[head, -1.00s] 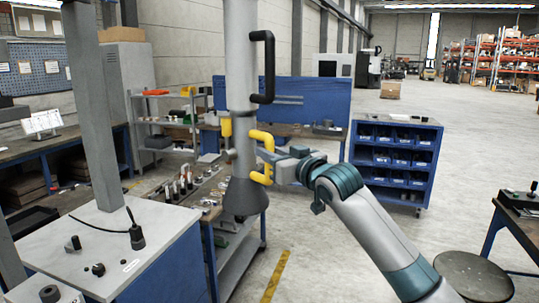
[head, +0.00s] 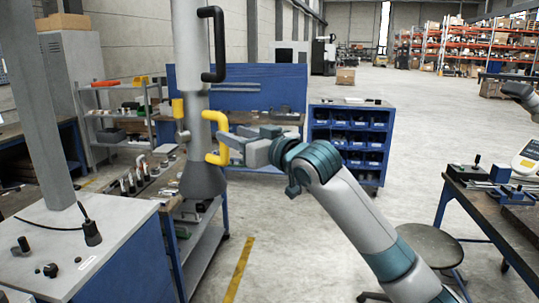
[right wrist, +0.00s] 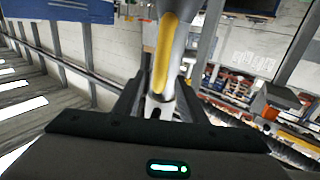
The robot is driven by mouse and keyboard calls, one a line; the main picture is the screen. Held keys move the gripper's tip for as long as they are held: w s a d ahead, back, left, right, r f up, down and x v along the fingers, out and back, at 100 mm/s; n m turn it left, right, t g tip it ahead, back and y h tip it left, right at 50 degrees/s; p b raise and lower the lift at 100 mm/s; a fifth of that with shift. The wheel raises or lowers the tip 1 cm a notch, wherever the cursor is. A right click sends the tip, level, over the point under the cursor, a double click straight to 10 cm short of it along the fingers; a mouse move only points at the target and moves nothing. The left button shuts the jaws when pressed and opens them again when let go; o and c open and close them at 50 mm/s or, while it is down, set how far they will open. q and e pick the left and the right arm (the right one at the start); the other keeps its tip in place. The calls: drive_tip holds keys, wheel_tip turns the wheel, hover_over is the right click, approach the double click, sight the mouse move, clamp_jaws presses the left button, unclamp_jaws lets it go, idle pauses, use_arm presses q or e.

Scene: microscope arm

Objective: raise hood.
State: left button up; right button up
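The grey extraction hood (head: 203,178) is a flared cone at the lower end of a vertical grey tube (head: 190,50). A yellow handle (head: 221,121) is fixed on the tube's right side above the cone. My right gripper (head: 226,143) is at this handle, coming in from the right. In the right wrist view, the yellow handle (right wrist: 164,55) runs between the two dark fingers of the right gripper (right wrist: 158,88). Gaps show on both sides of it, so the fingers look open around or just in front of it. My left gripper is not in view.
A black handle (head: 216,45) sits higher on the tube. A grey-topped cabinet (head: 120,235) with knobs stands at lower left. Behind are a tool bench (head: 150,190) and a blue bin cart (head: 345,140). A round stool (head: 418,246) and workbench (head: 500,215) are at right.

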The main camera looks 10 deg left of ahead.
drive_tip(key=b+v, duration=0.4)
drive_tip(key=v, duration=0.8)
